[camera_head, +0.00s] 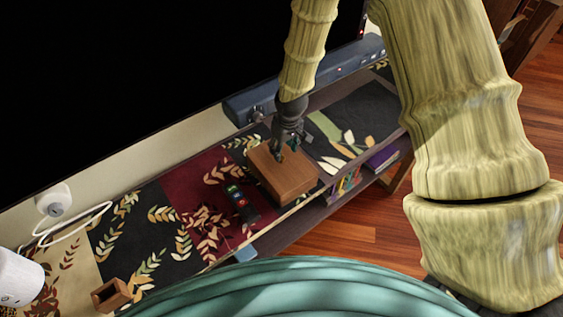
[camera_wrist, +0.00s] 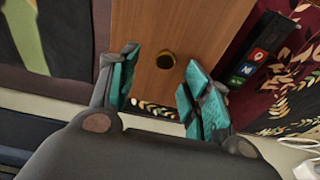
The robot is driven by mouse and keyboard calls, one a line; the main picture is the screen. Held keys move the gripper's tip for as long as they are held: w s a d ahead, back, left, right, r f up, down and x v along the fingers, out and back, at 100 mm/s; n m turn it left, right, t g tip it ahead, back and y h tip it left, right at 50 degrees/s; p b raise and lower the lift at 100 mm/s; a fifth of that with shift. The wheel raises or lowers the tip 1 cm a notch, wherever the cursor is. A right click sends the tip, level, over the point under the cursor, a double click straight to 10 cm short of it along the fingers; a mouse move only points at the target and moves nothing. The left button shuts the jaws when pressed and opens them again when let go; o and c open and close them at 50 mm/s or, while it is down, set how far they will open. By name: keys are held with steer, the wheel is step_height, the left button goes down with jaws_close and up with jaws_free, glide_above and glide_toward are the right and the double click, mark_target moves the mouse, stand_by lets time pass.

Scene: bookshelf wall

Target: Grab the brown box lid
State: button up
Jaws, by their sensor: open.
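The brown wooden box (camera_head: 286,178) sits on the patterned runner on the shelf, in the middle of the head view. My gripper (camera_head: 283,150) is over the far left edge of the box. In the wrist view my gripper (camera_wrist: 157,82) is open, with its teal finger pads on either side of the knob's line and the knob just beyond the fingertips. Nothing is between the fingers. The seam between lid and box cannot be made out.
A black remote-like object (camera_head: 240,203) lies on the runner left of the box. A dark soundbar (camera_head: 305,80) runs along the back below the large black screen (camera_head: 150,80). A small open wooden box (camera_head: 111,294) and a white device (camera_head: 18,278) stand at lower left.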

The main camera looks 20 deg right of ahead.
mark_target(282, 157)
steer(key=shift+s+a+f+p, duration=0.15)
steer(key=shift+f+p, duration=0.2)
steer(key=shift+f, duration=0.25)
steer(key=shift+s+a+f+p, duration=0.1)
steer(key=shift+f+p, duration=0.2)
steer(key=shift+f, duration=0.25)
steer(key=shift+w+f, duration=0.15)
steer(key=shift+f, duration=0.45)
steer(key=shift+w+f, duration=0.15)
steer(key=shift+f, duration=0.4)
jaws_close()
